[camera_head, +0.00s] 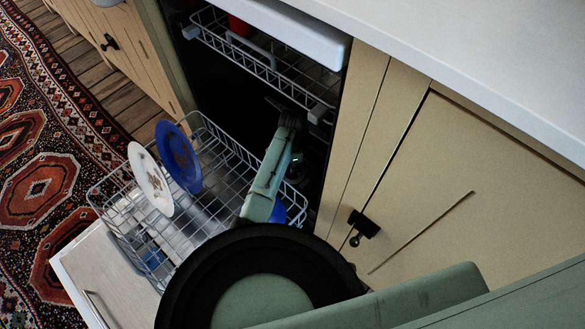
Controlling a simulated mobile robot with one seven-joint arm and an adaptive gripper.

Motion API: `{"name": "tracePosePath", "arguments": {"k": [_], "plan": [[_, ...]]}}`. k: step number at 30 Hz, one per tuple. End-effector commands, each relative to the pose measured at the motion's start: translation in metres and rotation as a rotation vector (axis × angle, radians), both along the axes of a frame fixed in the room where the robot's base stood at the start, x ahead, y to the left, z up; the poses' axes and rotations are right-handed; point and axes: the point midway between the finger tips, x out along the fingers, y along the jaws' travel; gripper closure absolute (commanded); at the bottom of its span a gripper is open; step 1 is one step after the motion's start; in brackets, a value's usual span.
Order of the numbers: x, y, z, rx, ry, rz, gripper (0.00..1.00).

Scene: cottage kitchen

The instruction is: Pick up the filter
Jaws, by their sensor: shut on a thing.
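My arm reaches into the open dishwasher, and my gripper (298,172) is a dark shape low in the shadow at the right side of the lower rack. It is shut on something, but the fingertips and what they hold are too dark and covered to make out. I cannot pick out the filter in this view. The dishwasher floor behind and below the rack is mostly black or hidden by my arm.
The pulled-out lower rack (112,203) holds a white plate (150,180), a blue plate (178,157) and a blue item (278,211) beside my arm. The upper rack (262,65) hangs above. The door (110,283) lies open. Cabinets (470,190) and a counter (480,60) stand right.

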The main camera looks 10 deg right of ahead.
Motion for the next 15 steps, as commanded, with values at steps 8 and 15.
{"name": "tracePosePath", "arguments": {"k": [8, 15], "plan": [[0.001, 0.0, 0.044, -0.002, -0.004, 0.0, 1.0], [0.023, 0.016, 0.061, 0.003, -0.001, 0.003, 1.0]]}}
